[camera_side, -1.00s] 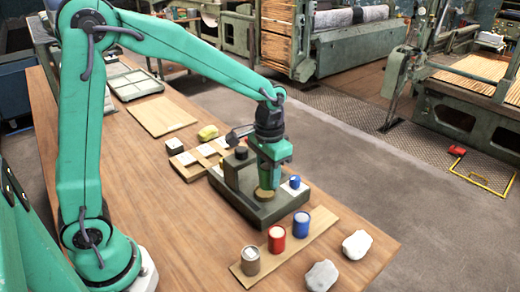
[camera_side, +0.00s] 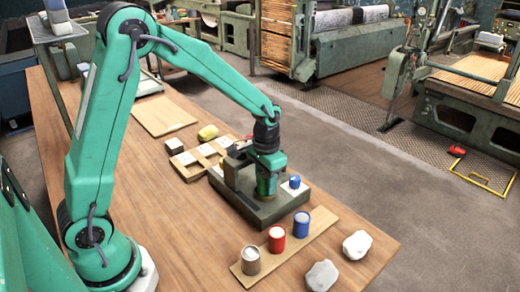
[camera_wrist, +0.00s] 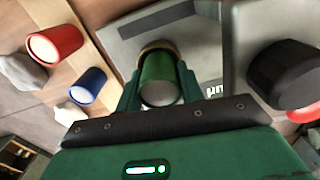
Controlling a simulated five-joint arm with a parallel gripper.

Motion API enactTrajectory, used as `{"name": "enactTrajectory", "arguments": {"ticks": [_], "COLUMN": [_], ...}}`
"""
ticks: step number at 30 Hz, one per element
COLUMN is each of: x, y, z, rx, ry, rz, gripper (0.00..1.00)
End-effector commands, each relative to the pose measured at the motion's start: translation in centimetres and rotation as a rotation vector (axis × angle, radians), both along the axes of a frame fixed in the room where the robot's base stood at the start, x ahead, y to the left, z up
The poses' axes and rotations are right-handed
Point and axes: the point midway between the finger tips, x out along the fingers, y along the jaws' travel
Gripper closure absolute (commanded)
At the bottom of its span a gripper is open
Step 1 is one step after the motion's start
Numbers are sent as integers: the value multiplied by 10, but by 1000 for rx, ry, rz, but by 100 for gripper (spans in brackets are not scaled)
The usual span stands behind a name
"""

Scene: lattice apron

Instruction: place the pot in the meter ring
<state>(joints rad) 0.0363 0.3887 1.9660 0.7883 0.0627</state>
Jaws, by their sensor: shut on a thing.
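The pot is a green cylinder with a pale top (camera_wrist: 160,80), held between the fingers of my gripper (camera_wrist: 160,92) in the wrist view. The tan-brass meter ring (camera_wrist: 157,45) shows around the pot's far end, on the grey meter body; I cannot tell how deep the pot sits in it. In the side view my gripper (camera_side: 267,190) is low over the green-grey meter (camera_side: 255,212). It hides the ring and most of the pot there.
A wooden strip (camera_side: 288,250) in front carries grey-brown (camera_side: 250,261), red (camera_side: 276,239) and blue (camera_side: 301,224) pots. A small blue item (camera_side: 294,182) is close right of my gripper. The meter's dark upright block (camera_side: 235,172) stands left. Pale lumps (camera_side: 356,244) lie at right.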

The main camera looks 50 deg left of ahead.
Motion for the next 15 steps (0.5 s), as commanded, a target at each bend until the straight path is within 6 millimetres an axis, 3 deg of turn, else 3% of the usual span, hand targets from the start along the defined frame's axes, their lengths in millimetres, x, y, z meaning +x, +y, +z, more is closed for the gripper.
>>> {"name": "enactTrajectory", "arguments": {"ticks": [15], "x": [0], "y": [0], "z": [-8], "rx": [0], "ry": [0], "rz": [0], "gripper": [85]}}
